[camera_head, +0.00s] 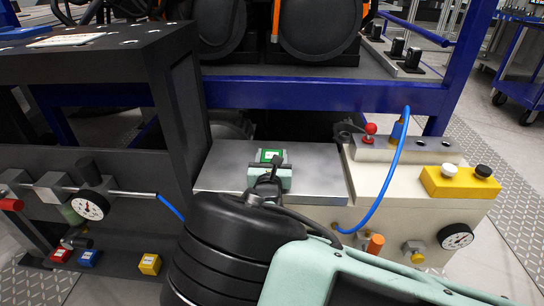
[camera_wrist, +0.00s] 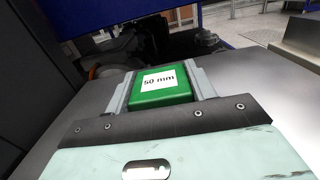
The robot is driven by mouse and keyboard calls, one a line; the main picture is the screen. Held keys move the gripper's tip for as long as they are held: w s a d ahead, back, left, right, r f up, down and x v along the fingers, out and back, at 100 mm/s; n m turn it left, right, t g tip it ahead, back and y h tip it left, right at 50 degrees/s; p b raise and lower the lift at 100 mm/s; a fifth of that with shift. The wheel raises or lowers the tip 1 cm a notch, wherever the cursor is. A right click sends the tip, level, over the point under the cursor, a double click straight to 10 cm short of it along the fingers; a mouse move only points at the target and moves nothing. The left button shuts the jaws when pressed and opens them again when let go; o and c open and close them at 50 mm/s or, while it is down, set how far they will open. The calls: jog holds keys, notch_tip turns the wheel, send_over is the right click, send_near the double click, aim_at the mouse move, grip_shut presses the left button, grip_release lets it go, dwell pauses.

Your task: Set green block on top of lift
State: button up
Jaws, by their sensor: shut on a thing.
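The green block (camera_wrist: 162,94), with a white "50 mm" label on top, is between the two grey fingers of my gripper (camera_wrist: 163,90) in the wrist view. Both fingers press against its sides. In the head view the green block (camera_head: 268,156) shows as a small green and white patch at the tip of my gripper (camera_head: 269,170). It is over the flat grey metal plate (camera_head: 320,180), which seems to be the lift's top. I cannot tell whether the block's underside touches the plate, as the gripper hides it.
A blue frame (camera_head: 300,94) with large black parts stands behind the plate. A dark upright structure (camera_head: 185,100) is close at left. At right are a blue hose (camera_head: 396,160), a red knob (camera_head: 371,128) and a yellow button box (camera_head: 450,183). The plate is bare around the gripper.

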jog(key=o, duration=1.3)
jog(key=shift+s+d+f, duration=0.1)
jog(key=shift+s+f, duration=0.05)
jog(key=shift+f, duration=0.75)
jog(key=shift+r, duration=0.3)
jog(key=shift+s+r, duration=0.15)
jog(key=shift+r, duration=0.05)
jog(key=s, duration=0.3)
jog(key=s+p, duration=0.1)
jog(key=s, duration=0.3)
jog(key=s+p, duration=0.1)
jog(key=s, duration=0.3)
jog(key=shift+s+a+r, duration=0.2)
jog(key=shift+a+r, duration=0.1)
jog(key=shift+r, duration=0.05)
